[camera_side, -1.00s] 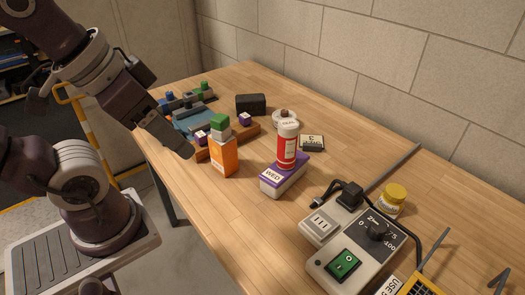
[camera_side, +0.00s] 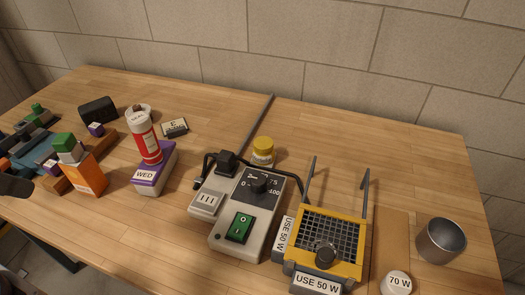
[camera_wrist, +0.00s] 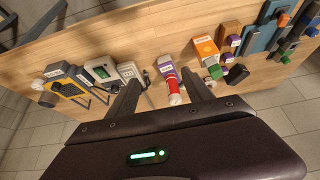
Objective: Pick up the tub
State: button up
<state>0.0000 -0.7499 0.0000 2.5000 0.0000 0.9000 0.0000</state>
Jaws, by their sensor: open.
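A small tub with a yellow lid (camera_side: 263,151) stands upright on the wooden table, behind the grey dial box, in the side view. Its pale body bears a label, and a black cord runs in front of it. I cannot make it out in the wrist view. My gripper (camera_wrist: 163,85) shows in the wrist view with its two fingers spread and nothing between them. It is well above the table and apart from the objects. In the side view only a dark part of my arm shows at the left edge.
The grey dial box (camera_side: 240,216) and yellow grille device (camera_side: 327,236) stand in front, with upright rods near. A grey bar (camera_side: 252,130) lies behind-left of the tub. A metal cup (camera_side: 440,240) stands right. The table's back right is clear.

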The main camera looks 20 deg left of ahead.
jog(key=shift+o, duration=1.3)
jog(key=m+t+h, duration=0.2)
jog(key=t, duration=0.4)
send_over(261, 146)
jog(key=s+a, duration=0.1)
jog(key=s, duration=1)
jog(key=f, duration=1.7)
jog(key=shift+w+a+f, duration=0.2)
jog(key=shift+w, duration=0.05)
jog(key=x, duration=1.2)
jog(key=shift+w+a+r, duration=0.2)
jog(key=shift+w, duration=0.1)
grip_shut()
